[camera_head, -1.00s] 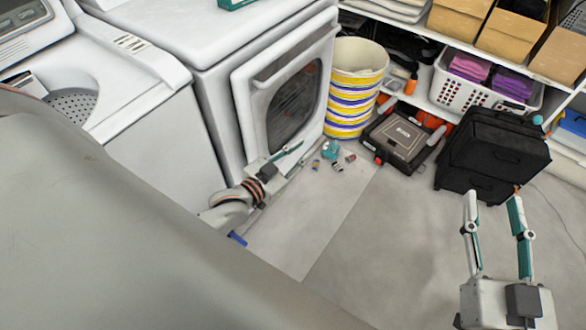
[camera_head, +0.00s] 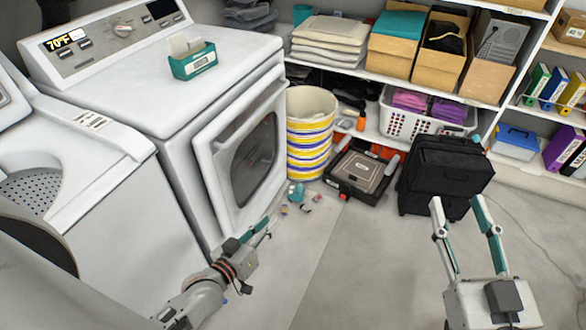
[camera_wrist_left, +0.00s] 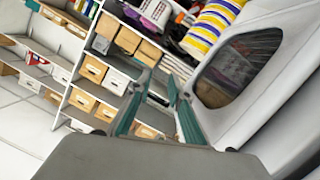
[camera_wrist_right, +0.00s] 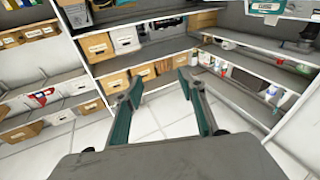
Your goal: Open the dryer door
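The white dryer (camera_head: 206,62) stands left of centre in the head view. Its front door (camera_head: 212,165) has a dark oval window (camera_head: 254,160) and stands out a little from the body; I cannot tell whether it is ajar. The door also shows at the right of the left wrist view (camera_wrist_left: 275,95). My left gripper (camera_head: 266,230) is low in front of the door's lower part, apart from the handle. Its two fingers are spread and empty in the left wrist view (camera_wrist_left: 158,88). My right gripper (camera_head: 456,200) is open and empty over the floor at right.
A white washer (camera_head: 110,205) stands left of the dryer. A striped bin (camera_head: 310,135), a black toolbox (camera_head: 360,172) and a black case (camera_head: 445,170) stand right of the door. Small items (camera_head: 297,195) lie on the floor nearby. Shelves line the back; the front floor is clear.

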